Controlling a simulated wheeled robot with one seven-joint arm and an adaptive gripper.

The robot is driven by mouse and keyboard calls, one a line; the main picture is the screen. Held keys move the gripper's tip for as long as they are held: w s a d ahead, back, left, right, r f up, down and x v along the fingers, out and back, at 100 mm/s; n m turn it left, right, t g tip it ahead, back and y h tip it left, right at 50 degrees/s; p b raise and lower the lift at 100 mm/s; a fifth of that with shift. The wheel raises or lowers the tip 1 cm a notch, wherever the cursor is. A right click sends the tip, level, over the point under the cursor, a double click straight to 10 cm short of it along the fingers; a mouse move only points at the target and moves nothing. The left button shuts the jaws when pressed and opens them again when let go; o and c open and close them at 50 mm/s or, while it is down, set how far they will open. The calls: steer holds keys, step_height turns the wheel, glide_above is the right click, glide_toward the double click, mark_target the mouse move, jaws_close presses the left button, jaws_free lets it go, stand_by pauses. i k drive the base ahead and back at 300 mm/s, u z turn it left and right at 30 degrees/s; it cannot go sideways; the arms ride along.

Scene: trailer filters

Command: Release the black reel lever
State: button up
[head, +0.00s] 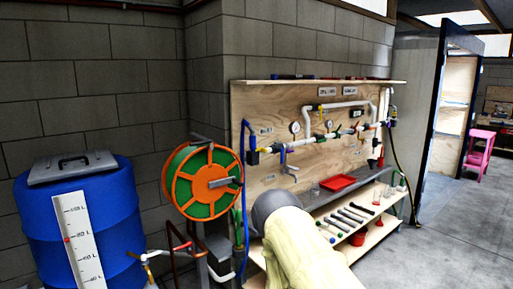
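An orange reel (177,187) wound with green hose stands left of centre, between the blue barrel and the wooden panel. A grey crank-like bar (222,182) sticks out to the right from its hub. A small dark piece (199,139) shows at the top of the reel; I cannot tell whether it is the black reel lever. My cream arm with a grey joint cap rises at the bottom centre, to the right of the reel in the picture. My gripper is not in view.
A blue barrel (85,220) with a white litre scale stands at left. A red-handled valve pipe (170,250) is in front of the reel. The wooden panel (268,176) carries pipes and gauges; its lower shelf (378,233) holds tools. Open floor (450,240) lies at right.

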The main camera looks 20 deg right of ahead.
mark_target(201, 143)
steer(key=z, duration=1.3)
steer(key=i, duration=0.75)
steer(key=u, duration=0.75)
steer(key=i, duration=0.75)
steer(key=u, duration=0.1)
steer(key=k, duration=0.7)
steer(key=u, duration=0.45)
steer(key=i, duration=0.5)
